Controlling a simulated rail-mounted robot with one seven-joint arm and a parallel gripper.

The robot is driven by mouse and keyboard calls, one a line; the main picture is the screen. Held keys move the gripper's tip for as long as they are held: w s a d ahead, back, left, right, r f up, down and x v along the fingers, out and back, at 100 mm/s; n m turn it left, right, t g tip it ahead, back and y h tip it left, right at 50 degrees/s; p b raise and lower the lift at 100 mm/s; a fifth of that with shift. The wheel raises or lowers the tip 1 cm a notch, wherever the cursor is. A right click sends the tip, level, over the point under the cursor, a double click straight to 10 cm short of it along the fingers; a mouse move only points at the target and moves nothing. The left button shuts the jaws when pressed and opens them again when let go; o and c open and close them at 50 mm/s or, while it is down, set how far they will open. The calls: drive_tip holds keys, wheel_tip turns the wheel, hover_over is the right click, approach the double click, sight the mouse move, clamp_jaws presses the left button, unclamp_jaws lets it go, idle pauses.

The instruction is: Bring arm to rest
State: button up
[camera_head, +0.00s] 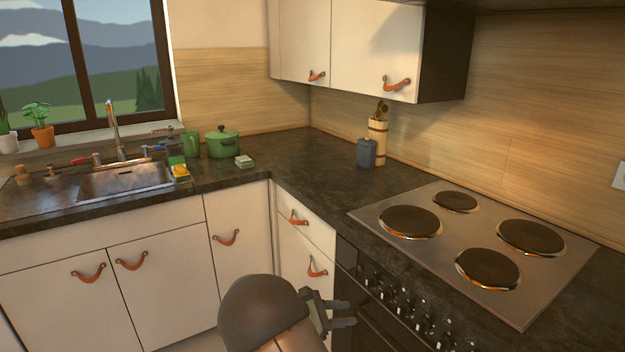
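My gripper (343,313) is low in the middle of the view, at the bottom edge, in front of the oven and the drawers. Its two grey fingers point right and stand apart, with nothing seen between them. My arm's dark rounded link shows just left of it. The fingers overlap the oven front (375,300) in the picture; I cannot tell how far off they are.
A stove top (475,200) with several burners lies right. A sink (125,182), a green pot (222,142), a blue canister (367,153) and a utensil holder (378,130) stand on the dark counter (290,160). Cabinets and drawers (293,217) with leather pulls are shut.

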drive_tip(key=s+d+r+m+g+y+p, duration=0.1)
drive_tip(key=s+d+r+m+g+y, duration=0.3)
drive_tip(key=s+d, duration=0.3)
drive_tip(key=s+r+m+y+p, duration=0.1)
drive_tip(key=s+r+m+y, duration=0.2)
drive_tip(key=s, duration=0.5)
drive_tip(key=s+r+m+y+p, duration=0.2)
drive_tip(key=s+r+m+y, duration=0.1)
drive_tip(key=s+m, duration=0.4)
drive_tip(key=s+r+m+y+p, duration=0.2)
drive_tip(key=s+r+m+y, duration=0.2)
drive_tip(key=s, duration=0.6)
drive_tip(key=shift+a+r+m, duration=0.15)
drive_tip(key=shift+r+m, duration=0.55)
drive_tip(key=shift+r, duration=0.15)
